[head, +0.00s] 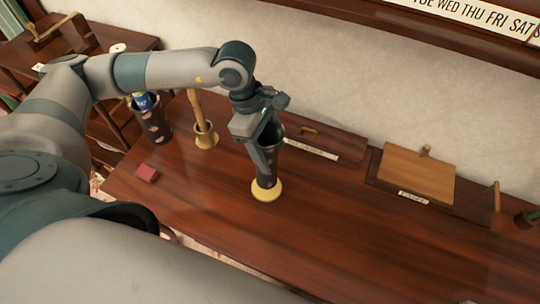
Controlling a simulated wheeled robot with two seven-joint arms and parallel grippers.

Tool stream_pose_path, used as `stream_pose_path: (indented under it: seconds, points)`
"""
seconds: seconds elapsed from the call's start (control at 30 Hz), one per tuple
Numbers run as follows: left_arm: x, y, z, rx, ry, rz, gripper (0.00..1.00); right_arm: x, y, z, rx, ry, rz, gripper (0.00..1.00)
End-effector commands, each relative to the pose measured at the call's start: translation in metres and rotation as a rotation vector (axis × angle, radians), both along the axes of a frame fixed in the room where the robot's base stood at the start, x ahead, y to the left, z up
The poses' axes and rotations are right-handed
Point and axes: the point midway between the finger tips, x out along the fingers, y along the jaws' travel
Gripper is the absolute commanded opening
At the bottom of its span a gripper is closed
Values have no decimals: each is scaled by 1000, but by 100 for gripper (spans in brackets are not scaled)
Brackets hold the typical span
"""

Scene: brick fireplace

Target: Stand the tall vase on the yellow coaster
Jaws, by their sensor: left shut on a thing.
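The tall vase (268,169) is dark with small light marks and stands about upright near the middle of the head view. My left gripper (262,143) comes from above and is shut on its upper part, hiding some of the rim and side. The round yellow coaster (267,194) lies on the dark wooden table directly under the vase. The vase's foot overlaps the coaster in the picture; I cannot tell whether it touches or hangs just above. My right gripper is not in view.
A dark patterned container (155,126) with a blue item inside and a tan holder (206,136) with an upright stick stand left of the vase. A wooden panel (417,176) lies at right. The front middle table (330,225) is clear.

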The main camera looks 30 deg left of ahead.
Motion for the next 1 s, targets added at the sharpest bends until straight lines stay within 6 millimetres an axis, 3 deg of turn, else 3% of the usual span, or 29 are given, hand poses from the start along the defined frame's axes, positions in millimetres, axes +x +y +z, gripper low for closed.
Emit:
stream_pose_path:
  seconds: [0.33,0.8,0.83,0.9,1.0]
  points:
    - [0,0,-33,1,2,2,11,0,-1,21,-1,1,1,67]
    - [0,0,-40,0,-1,0,11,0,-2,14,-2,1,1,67]
    - [0,0,-39,1,0,1,62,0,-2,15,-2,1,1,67]
    - [0,0,-39,1,0,1,76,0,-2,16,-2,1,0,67]
    - [-1,0,-39,1,0,1,76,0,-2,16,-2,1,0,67]
